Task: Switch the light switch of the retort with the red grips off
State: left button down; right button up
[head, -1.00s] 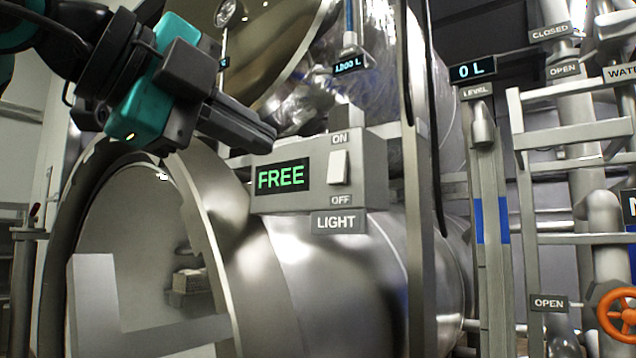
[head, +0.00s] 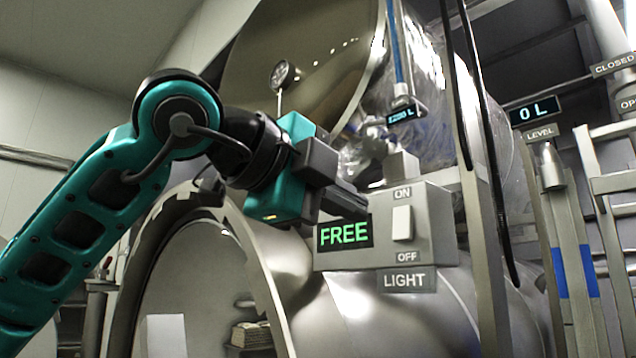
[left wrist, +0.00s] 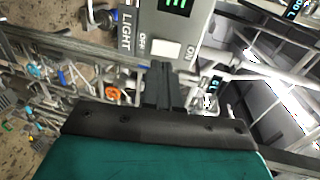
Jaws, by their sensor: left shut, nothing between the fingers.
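The light switch (head: 402,223) is a white rocker on a grey box (head: 443,225), with ON above it, OFF below it and a LIGHT plate under the box. A green FREE display (head: 344,234) sits left of it. The switch also shows in the left wrist view (left wrist: 166,50). I cannot tell which way the rocker is tipped. My left gripper (head: 362,208) is shut and empty, its tips just left of the switch in the head view. In the left wrist view the fingertips (left wrist: 161,68) appear close beside the rocker; contact is unclear. No red grips show. My right gripper is out of view.
The open round mouth of a steel retort (head: 262,290) lies below my left arm. A second steel vessel (head: 300,60) is above. A post (head: 484,240) and pipes stand right of the box. An orange handwheel (left wrist: 112,92) shows in the left wrist view.

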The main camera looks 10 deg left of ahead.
aim_at(397, 231)
pick_arm(q)
jog(key=x, duration=0.7)
jog(key=shift+p, duration=0.4)
